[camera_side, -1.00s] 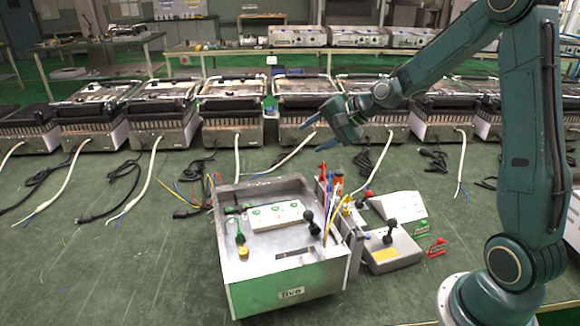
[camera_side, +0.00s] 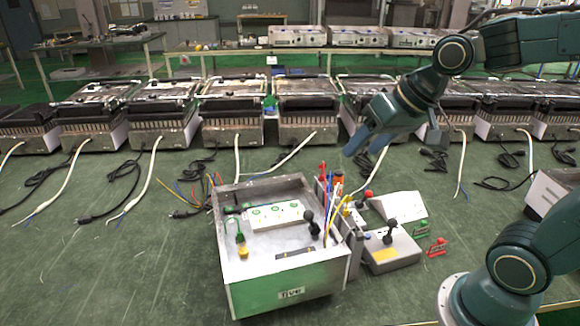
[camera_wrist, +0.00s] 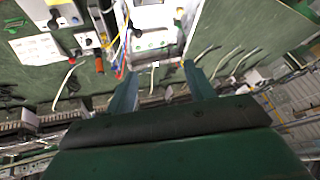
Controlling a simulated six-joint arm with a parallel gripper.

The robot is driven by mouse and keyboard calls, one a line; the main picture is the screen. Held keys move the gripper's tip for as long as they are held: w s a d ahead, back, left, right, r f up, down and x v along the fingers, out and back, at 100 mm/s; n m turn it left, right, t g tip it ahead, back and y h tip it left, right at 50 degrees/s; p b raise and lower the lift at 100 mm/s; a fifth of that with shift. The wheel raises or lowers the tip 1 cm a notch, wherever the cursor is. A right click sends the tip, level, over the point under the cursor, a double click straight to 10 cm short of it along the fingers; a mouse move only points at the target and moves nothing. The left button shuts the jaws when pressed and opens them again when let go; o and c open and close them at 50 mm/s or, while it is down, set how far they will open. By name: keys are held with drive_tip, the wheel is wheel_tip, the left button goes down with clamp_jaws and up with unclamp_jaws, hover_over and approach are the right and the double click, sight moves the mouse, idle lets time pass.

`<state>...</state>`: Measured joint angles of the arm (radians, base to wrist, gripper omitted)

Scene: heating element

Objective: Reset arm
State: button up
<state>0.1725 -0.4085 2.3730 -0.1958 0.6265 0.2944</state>
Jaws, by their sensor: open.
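My gripper (camera_side: 362,148) hangs in the air in the side view, above and behind the right side of the test box, fingers pointing down and left. In the wrist view its two green fingers (camera_wrist: 160,68) are spread apart with nothing between them. The test box (camera_side: 285,300) is a grey open-topped tray with a green front and a small label. It holds a white block with green round marks (camera_side: 276,214), a yellow-tipped piece (camera_side: 242,248) and a black knob (camera_side: 308,222). Part of it shows at the top of the wrist view (camera_wrist: 158,18).
Coloured tools (camera_side: 325,190) stand at the box's right side. A grey lever unit (camera_side: 395,248), a white sloped unit (camera_side: 400,206) and red and green tags (camera_side: 437,247) lie to the right. Grill-like appliances (camera_side: 230,115) with trailing cables line the bench behind.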

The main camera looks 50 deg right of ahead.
drive_tip(key=s+n, duration=0.3)
drive_tip(key=s, duration=0.7)
drive_tip(key=shift+s+a+n+g+h, duration=0.3)
drive_tip(key=shift+s+g+h, duration=0.05)
drive_tip(key=shift+g+h, duration=0.05)
drive_tip(key=shift+f, duration=0.1)
